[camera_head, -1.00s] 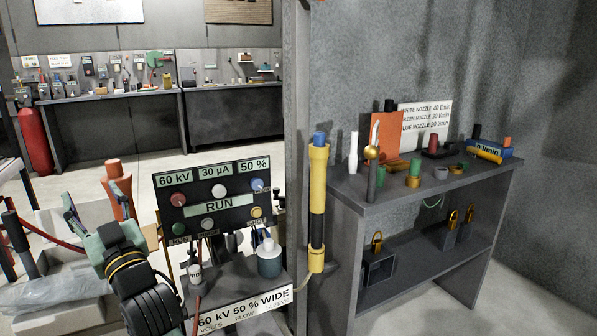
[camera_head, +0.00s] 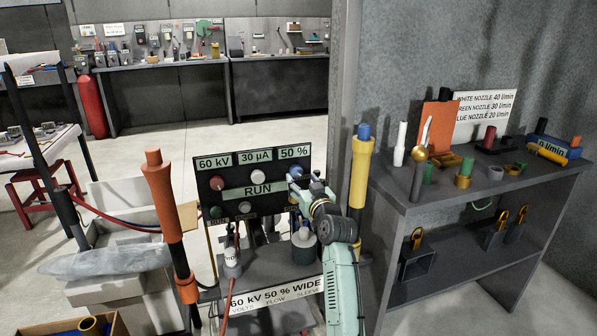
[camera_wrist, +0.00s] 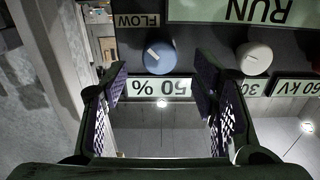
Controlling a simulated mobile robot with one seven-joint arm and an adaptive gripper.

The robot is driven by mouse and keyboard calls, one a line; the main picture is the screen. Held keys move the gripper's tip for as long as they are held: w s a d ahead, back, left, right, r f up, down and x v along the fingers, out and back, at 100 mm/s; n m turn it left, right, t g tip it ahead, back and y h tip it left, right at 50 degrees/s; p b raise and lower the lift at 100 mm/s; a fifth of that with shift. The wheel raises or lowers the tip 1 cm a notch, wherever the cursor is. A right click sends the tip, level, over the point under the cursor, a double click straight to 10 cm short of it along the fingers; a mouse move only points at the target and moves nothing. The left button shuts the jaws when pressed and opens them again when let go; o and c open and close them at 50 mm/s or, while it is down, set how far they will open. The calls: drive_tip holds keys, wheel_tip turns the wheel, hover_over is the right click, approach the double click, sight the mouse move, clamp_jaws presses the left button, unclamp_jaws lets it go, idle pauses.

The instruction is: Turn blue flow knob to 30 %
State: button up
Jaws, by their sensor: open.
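The blue flow knob (camera_wrist: 160,57) sits on the dark control panel (camera_head: 232,208) beside the FLOW label (camera_wrist: 137,21), upside down in the wrist view. Its white pointer mark is slanted. The flow display (camera_wrist: 163,88) reads 50 %; it also shows at the panel's top right in the head view (camera_head: 294,152). My gripper (camera_wrist: 163,70) is open, its two fingers either side of the knob in the picture, with gaps on both sides. In the head view my gripper (camera_head: 297,184) is at the panel's right side and hides the knob's area.
A white knob (camera_wrist: 254,58) and the RUN display (camera_wrist: 258,10) are close by on the panel. A red knob (camera_head: 217,184) is at its left. A bottle (camera_head: 232,262) and a dark jar (camera_head: 303,247) stand below. A yellow and black post (camera_head: 360,175) stands close right.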

sight(297, 174)
drive_tip(key=shift+p+x, duration=0.4)
drive_tip(key=shift+x, duration=2.05)
drive_tip(key=shift+c, duration=0.5)
drive_tip(key=c, duration=1)
drive_tip(key=shift+c, duration=0.2)
drive_tip(key=shift+f+b, duration=0.15)
drive_tip(key=shift+b, duration=0.3)
